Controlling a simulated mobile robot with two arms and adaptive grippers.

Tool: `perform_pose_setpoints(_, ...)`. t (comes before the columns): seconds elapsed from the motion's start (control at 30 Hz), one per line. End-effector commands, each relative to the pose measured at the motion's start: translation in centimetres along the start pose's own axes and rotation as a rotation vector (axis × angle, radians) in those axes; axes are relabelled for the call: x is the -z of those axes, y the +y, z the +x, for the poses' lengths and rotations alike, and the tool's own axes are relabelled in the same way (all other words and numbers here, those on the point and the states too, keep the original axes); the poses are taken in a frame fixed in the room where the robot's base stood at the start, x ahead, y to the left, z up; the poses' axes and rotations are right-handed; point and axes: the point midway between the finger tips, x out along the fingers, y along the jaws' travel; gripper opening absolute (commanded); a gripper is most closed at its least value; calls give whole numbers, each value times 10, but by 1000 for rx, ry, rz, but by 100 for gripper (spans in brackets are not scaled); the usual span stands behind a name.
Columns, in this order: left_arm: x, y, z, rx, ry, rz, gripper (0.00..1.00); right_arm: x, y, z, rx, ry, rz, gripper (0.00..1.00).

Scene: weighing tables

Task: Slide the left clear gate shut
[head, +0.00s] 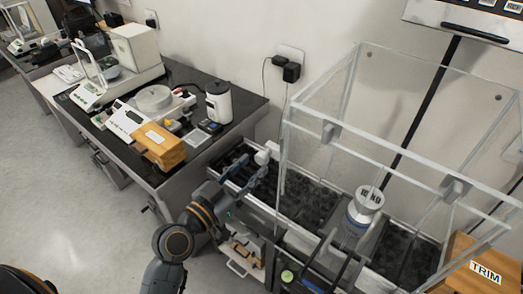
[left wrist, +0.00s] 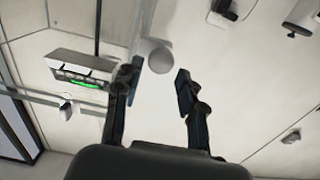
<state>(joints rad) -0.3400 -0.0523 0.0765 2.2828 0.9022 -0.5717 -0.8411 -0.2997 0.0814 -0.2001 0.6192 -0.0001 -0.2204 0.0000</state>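The clear gate panels belong to a transparent box (head: 285,128) on the right of the head view. Grey blocks sit on its front rail, one at left (head: 331,131) and one at right (head: 455,188). A white knob (head: 266,153) stands out at the box's left edge; I cannot tell which panel it joins. My left gripper (head: 252,172) is just left of and below this knob. In the left wrist view the gripper (left wrist: 156,82) is open, with a pale round knob (left wrist: 160,60) showing between and beyond its fingertips. Contact is not visible. My right gripper is not identifiable.
Dark trays (head: 300,199) line the box's bench. A white-lidded bottle (head: 362,212) stands inside the box. An orange TRIM box (head: 480,265) is at right. The left table holds a balance (head: 152,98), an orange box (head: 160,146) and a white canister (head: 219,102). Floor at left is clear.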

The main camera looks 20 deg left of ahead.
Motion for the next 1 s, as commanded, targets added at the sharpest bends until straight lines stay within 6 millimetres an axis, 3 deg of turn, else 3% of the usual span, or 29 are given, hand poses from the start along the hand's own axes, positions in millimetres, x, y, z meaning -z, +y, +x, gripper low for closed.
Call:
perform_pose_setpoints(0.1, 4, 0, 22, 1, 2, -3, 40, 1, 1, -12, 0, 0, 0, 100)
perform_pose_setpoints(0.3, 0, -1, 44, 2, -1, 0, 40, 2, 1, -18, 0, 0, 0, 100)
perform_pose_setpoints(0.67, -1, 0, 48, 1, -1, 1, 40, 2, 0, -18, 0, 1, 1, 100)
perform_pose_setpoints(0.87, -1, -1, 48, 2, -1, 1, 1, 2, 0, -18, 0, 1, 1, 100)
perform_pose_setpoints(1.0, -1, -1, 48, 2, -1, 1, 0, 2, 0, -18, 0, 1, 1, 100)
